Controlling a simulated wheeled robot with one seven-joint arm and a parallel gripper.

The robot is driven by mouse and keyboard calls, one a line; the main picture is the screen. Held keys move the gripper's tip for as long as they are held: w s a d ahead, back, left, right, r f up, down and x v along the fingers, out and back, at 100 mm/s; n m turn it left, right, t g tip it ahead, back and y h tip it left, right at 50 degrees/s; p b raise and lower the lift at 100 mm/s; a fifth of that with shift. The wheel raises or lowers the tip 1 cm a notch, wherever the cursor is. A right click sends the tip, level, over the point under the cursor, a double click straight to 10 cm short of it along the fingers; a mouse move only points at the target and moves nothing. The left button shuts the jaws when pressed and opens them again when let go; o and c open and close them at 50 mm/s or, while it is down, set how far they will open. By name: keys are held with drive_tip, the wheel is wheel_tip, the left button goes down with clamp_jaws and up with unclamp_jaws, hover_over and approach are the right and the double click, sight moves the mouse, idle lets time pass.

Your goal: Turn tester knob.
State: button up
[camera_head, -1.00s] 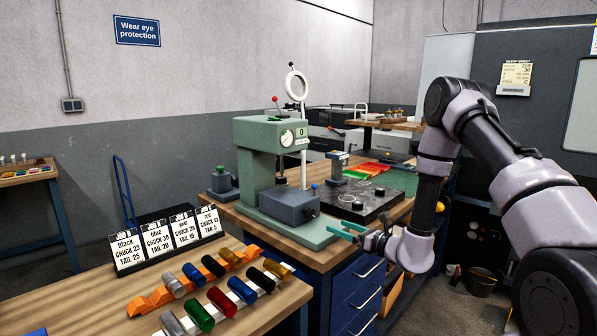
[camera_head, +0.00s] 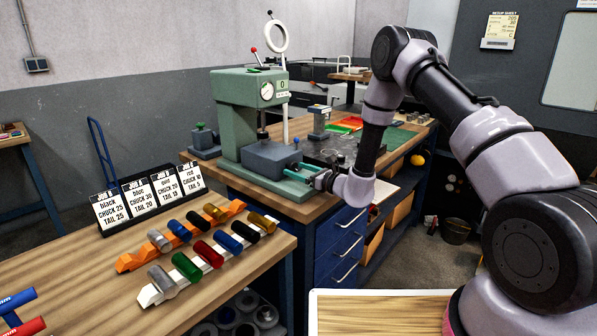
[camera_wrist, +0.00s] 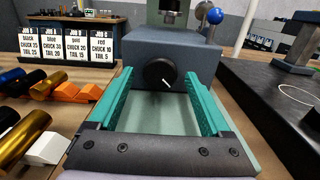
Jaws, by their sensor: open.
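The tester (camera_head: 235,105) is a green press-like stand with a round dial, on the wooden bench. A blue-grey box (camera_head: 270,160) sits on its base; it also shows in the wrist view (camera_wrist: 205,62). The tester knob (camera_wrist: 160,73) is round and black with a white pointer line, on the box's front face. The pointer slants toward the lower right. My gripper (camera_wrist: 158,88) is open, its teal fingers either side of the knob in the picture. I cannot tell whether they touch it. In the head view my gripper (camera_head: 300,171) is close to the box; the knob is not clear there.
A blue ball-topped lever (camera_wrist: 214,17) rises behind the box. A dark plate (camera_wrist: 280,100) lies to the right. Job cards (camera_head: 150,195) and racks of coloured cylinders (camera_head: 205,245) stand on the near table (camera_head: 75,275).

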clamp_jaws()
drive_tip(key=shift+d+m, duration=0.1)
drive_tip(key=shift+m, duration=1.6)
unclamp_jaws()
drive_tip(key=v, duration=1)
drive_tip(key=shift+s+d, duration=0.25)
drive_tip(key=shift+s, duration=0.05)
